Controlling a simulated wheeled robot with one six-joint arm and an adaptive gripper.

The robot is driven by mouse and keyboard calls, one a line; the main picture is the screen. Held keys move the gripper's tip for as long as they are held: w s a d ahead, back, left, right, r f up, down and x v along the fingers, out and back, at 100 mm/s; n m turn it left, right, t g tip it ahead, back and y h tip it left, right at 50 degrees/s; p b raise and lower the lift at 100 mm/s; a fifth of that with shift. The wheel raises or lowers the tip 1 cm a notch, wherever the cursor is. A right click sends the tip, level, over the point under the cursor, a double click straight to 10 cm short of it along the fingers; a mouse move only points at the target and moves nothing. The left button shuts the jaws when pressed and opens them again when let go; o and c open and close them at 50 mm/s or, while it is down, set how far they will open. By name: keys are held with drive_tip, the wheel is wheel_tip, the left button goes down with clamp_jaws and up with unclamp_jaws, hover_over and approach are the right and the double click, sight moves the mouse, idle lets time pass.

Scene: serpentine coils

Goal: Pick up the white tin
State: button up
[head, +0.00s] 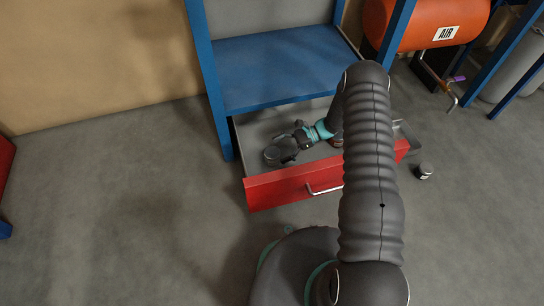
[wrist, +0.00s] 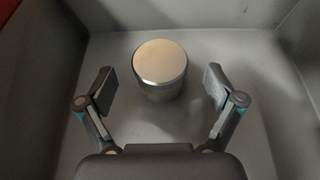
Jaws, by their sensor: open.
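A round tin (wrist: 160,64) with a pale, slightly coppery lid and a greyish body stands upright on the drawer floor in the wrist view. Whether it is white is hard to tell in this dim light. My gripper (wrist: 161,90) is open, with one finger on each side of the tin and visible gaps to both. The tin is a little ahead of the fingers, towards the top of the picture. In the head view my gripper (head: 279,153) is down in the left part of the open drawer, and I cannot make out this tin there.
The drawer's red front (head: 300,184) and grey walls (wrist: 285,70) enclose my gripper. A blue shelf (head: 285,68) is above and behind. A small dark can (head: 424,171) stands on the floor to the right. An orange air tank (head: 430,22) is at the back right.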

sight(276, 151)
drive_tip(key=shift+x, duration=1.55)
drive_tip(key=c, duration=1.4)
drive_tip(key=shift+r, duration=0.1)
